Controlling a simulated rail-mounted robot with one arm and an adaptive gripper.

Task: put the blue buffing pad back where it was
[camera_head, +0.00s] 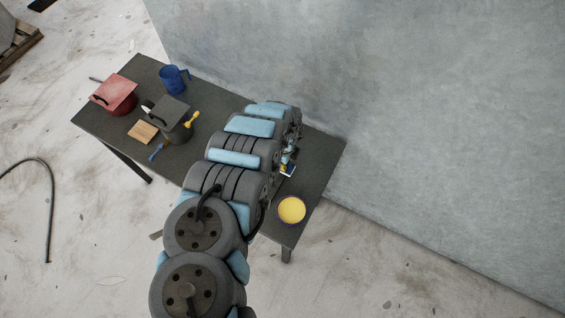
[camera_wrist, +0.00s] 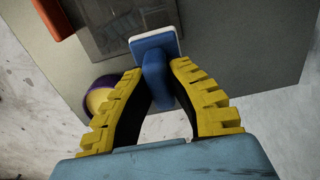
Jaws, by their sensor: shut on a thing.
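The blue buffing pad (camera_wrist: 155,48) shows in the wrist view as a blue block with a white layer along its far edge and a blue grip. My gripper (camera_wrist: 160,72) has its yellow, ridged fingers shut on that grip. In the head view a small part of the blue and white pad (camera_head: 287,169) shows at the right of my arm, above the right part of the dark table (camera_head: 325,160). My arm hides most of my gripper there. I cannot tell whether the pad touches the table.
A purple-rimmed bowl with yellow inside (camera_head: 291,210) stands at the table's near right corner; it also shows in the wrist view (camera_wrist: 101,99). A red pot (camera_head: 115,94), blue jug (camera_head: 174,79), dark box (camera_head: 172,113) and tan block (camera_head: 143,132) stand left. A wall borders the back.

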